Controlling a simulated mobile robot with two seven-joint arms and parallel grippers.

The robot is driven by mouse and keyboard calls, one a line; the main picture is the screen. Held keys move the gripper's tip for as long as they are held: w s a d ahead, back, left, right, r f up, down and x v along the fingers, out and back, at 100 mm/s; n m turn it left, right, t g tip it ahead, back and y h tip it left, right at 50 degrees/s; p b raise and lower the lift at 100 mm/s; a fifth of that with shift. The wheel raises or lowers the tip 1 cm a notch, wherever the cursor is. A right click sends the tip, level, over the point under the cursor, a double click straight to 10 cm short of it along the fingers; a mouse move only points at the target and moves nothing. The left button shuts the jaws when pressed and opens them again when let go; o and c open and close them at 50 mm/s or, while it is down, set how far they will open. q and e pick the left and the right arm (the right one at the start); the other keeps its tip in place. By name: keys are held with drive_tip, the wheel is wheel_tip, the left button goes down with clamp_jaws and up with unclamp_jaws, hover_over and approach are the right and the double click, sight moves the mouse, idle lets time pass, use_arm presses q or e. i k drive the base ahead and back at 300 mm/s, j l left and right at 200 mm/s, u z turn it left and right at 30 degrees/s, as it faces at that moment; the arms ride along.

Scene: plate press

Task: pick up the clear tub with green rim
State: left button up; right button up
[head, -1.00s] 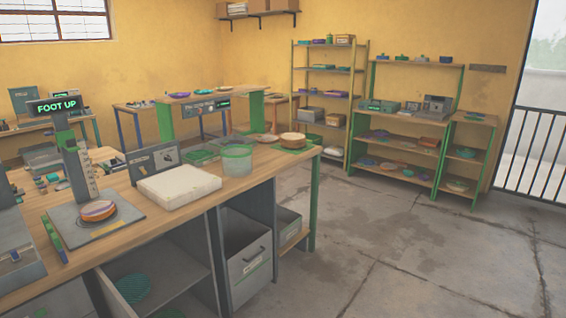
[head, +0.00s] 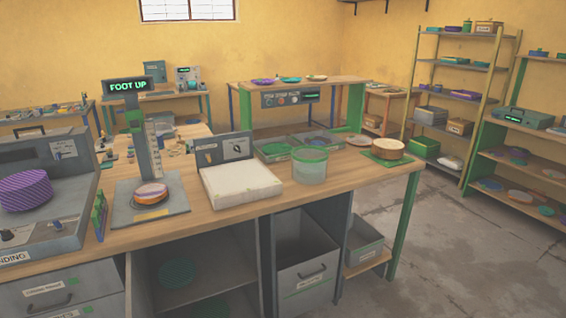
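The clear tub with green rim (head: 309,167) stands upright on the wooden workbench (head: 225,208), right of centre in the head view. It is see-through with a green band at its top. I cannot tell whether anything is inside it. A white slab (head: 241,184) lies just left of it, and shallow grey trays (head: 272,152) with green contents sit behind it. Neither of my grippers shows in the head view.
A round wooden piece on a green mat (head: 388,150) is at the right. Drawers and an open grey bin (head: 304,260) are below. Floor (head: 465,255) is clear at the right.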

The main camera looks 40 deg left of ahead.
sight(310, 163)
drive_tip(key=i+j+u, duration=0.1)
drive_tip(key=i+u, duration=0.5)
drive_tip(key=u, duration=0.2)
drive_tip(key=i+l+u, duration=0.1)
drive_tip(key=i+u, duration=0.3)
drive_tip(key=k, duration=0.1)
